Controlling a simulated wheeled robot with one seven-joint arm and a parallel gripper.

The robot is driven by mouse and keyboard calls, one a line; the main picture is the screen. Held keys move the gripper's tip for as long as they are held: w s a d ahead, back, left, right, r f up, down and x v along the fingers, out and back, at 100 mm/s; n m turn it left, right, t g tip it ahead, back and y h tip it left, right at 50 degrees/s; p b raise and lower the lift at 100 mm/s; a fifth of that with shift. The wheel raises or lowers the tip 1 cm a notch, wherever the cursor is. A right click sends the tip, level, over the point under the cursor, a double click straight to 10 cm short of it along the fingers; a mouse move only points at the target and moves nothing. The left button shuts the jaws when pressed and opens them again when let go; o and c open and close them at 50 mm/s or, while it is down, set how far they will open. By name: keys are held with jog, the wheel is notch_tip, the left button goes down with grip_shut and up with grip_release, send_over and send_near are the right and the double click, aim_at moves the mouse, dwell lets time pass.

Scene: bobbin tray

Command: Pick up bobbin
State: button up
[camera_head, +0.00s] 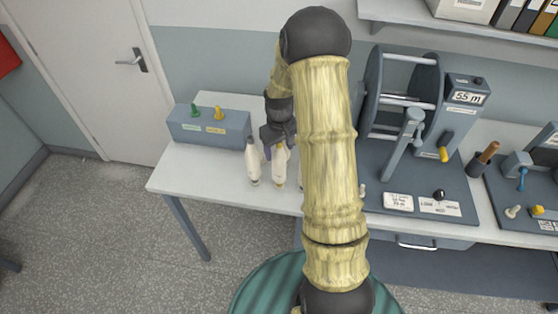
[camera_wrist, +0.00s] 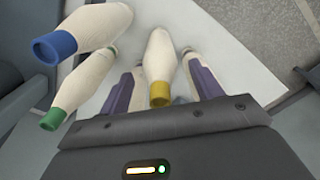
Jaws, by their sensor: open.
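Several cream bobbins stand at the front of the table. In the wrist view a yellow-ended bobbin (camera_wrist: 159,62) lies between the two spread fingers of my gripper (camera_wrist: 163,64), with a gap visible on each side. A blue-ended bobbin (camera_wrist: 90,32) and a green-ended bobbin (camera_wrist: 82,90) are to its left, outside the fingers. In the head view my gripper (camera_head: 279,145) is over the yellow-ended bobbin (camera_head: 279,170), and another cream bobbin (camera_head: 253,165) stands to its left. My arm hides part of the table to the right.
A grey-blue box (camera_head: 209,128) with green and yellow pegs stands at the table's left. A winding machine (camera_head: 400,95) with a large reel stands right of my arm. A shelf (camera_head: 440,25) with binders hangs above. The white table (camera_head: 185,180) is clear at the front left.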

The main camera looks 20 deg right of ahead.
dwell(0.5)
jog(key=c, duration=1.4)
jog(key=shift+r, duration=0.1)
notch_tip(320, 180, up, 10)
jog(key=b, duration=0.3)
